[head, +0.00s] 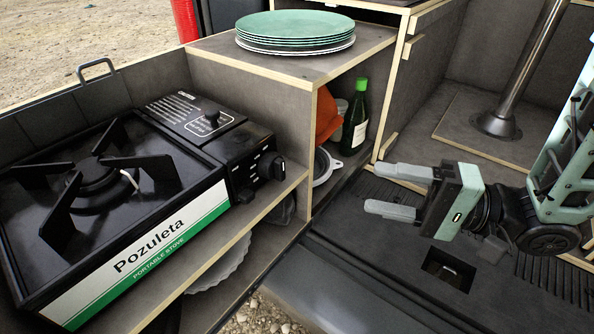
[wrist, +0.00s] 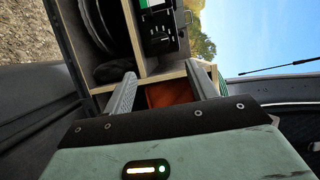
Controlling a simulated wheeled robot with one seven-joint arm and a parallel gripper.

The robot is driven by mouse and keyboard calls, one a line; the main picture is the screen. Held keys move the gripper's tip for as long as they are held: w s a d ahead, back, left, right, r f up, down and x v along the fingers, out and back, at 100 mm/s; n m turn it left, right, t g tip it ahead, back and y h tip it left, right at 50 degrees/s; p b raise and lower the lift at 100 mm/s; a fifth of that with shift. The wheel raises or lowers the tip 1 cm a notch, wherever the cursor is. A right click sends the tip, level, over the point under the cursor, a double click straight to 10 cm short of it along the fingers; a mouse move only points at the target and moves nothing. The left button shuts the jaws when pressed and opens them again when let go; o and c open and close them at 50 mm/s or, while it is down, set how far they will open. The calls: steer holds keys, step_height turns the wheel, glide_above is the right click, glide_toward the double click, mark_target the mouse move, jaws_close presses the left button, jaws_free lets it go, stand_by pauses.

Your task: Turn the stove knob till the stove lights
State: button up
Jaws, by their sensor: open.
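The portable stove (head: 95,200) sits on the wooden unit at the left of the head view, with a black burner and no visible flame. Its black knob (head: 271,166) is on the right end of the front panel. My gripper (head: 375,190) is open and empty, to the right of the knob and well apart from it, with its fingers pointing left. In the wrist view my gripper (wrist: 162,88) shows both fingers spread. Part of the stove (wrist: 160,28) shows beyond them at the top; I cannot clearly make out the knob there.
A stack of green plates (head: 295,32) stands on the box behind the stove. A green bottle (head: 355,120) and an orange item (head: 327,115) are in the cubby below. A metal table leg (head: 520,70) rises at the right. The space between gripper and stove looks clear.

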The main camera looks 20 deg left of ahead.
mark_target(285, 171)
steer(key=a, duration=1.4)
steer(key=shift+w+a+b, duration=0.15)
steer(key=shift+a+b, duration=0.15)
steer(key=shift+b, duration=0.05)
steer(key=shift+c, duration=0.4)
steer(key=c, duration=0.9)
